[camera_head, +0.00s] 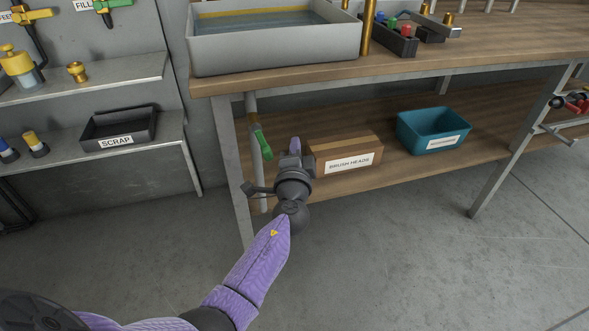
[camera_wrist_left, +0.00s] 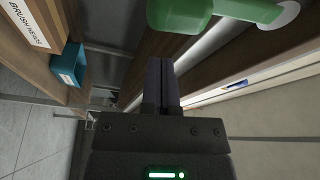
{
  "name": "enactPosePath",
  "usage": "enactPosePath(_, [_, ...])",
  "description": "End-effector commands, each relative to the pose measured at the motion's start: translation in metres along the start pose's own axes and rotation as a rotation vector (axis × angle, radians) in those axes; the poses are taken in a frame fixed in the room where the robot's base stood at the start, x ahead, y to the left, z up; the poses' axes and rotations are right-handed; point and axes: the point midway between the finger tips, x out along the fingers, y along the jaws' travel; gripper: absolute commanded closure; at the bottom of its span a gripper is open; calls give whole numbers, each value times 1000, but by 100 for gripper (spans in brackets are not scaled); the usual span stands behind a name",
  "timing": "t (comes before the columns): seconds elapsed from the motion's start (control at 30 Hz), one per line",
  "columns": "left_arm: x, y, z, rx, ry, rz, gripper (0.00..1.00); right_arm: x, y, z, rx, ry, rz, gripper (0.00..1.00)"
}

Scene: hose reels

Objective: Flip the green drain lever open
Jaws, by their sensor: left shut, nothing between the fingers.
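My right gripper is in neither view.
On the lower shelf, the brush heads box (camera_head: 345,158) stands close behind and right of my left gripper; a teal bin (camera_head: 432,130) is farther right. The bench leg (camera_head: 229,150) is left of the lever. A scrap tray (camera_head: 120,128) sits on the left shelf.

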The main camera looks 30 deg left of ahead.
Motion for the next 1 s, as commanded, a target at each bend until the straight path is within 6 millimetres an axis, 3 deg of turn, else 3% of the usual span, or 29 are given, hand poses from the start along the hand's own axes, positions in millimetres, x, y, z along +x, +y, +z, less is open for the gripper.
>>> enactPosePath(0.03, [-6, 2, 11, 5, -3, 5, 100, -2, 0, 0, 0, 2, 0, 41])
enactPosePath(0.2, [-13, 1, 31, 4, -2, 5, 100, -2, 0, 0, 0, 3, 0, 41])
enactPosePath(0.63, [-16, 1, 36, 12, -1, 7, 100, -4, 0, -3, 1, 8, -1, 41])
enactPosePath(0.83, [-20, -3, 48, 222, 0, 79, 100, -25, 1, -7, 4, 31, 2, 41])
enactPosePath(1.0, [-22, 4, 54, 287, 0, 104, 100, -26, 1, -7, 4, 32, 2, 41])
